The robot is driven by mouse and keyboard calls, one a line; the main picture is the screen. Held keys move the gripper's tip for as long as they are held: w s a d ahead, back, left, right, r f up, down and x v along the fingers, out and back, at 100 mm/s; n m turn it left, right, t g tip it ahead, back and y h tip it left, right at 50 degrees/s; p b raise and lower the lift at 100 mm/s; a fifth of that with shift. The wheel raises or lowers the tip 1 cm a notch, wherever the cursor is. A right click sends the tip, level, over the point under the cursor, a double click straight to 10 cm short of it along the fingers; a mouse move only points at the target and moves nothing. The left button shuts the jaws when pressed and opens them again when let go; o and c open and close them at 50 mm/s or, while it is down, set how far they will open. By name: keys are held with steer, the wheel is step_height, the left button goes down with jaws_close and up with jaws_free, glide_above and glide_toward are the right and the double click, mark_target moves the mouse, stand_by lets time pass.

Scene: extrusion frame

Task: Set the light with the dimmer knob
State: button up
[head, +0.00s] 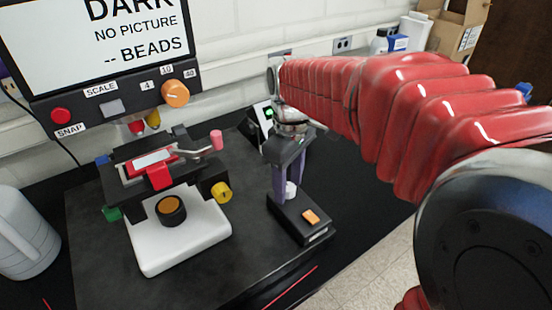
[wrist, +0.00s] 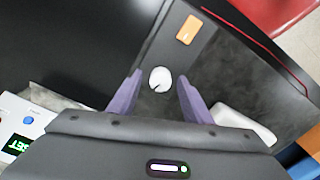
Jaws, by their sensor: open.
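A small white round knob (head: 291,190), which looks like the dimmer, stands on a black box (head: 302,226) with an orange rocker switch (head: 311,217). In the wrist view the knob (wrist: 160,79) has a small dark mark on its face. My gripper (head: 288,185) points down over the box with its purple fingers apart. In the wrist view the gripper (wrist: 160,84) has one fingertip on each side of the knob, with a gap showing on both sides. I cannot tell how far down the fingers reach along it. The screen (head: 95,30) reads DARK, NO PICTURE, -- BEADS.
A microscope-like device with a white base (head: 180,240), a yellow knob (head: 221,192) and a pink-tipped handle (head: 216,140) stands left of my gripper. A SNAP button (head: 61,116) and orange SCALE dial (head: 175,93) sit below the screen. A grey jug (head: 22,235) is far left.

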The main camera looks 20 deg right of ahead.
steer(key=shift+f, duration=0.1)
steer(key=shift+c, duration=0.3)
steer(key=c, duration=0.9)
steer(key=shift+d, duration=0.15)
steer(key=shift+c, duration=0.5)
steer(key=shift+m, duration=0.5)
steer(key=m, duration=0.9)
steer(key=shift+m, duration=0.4)
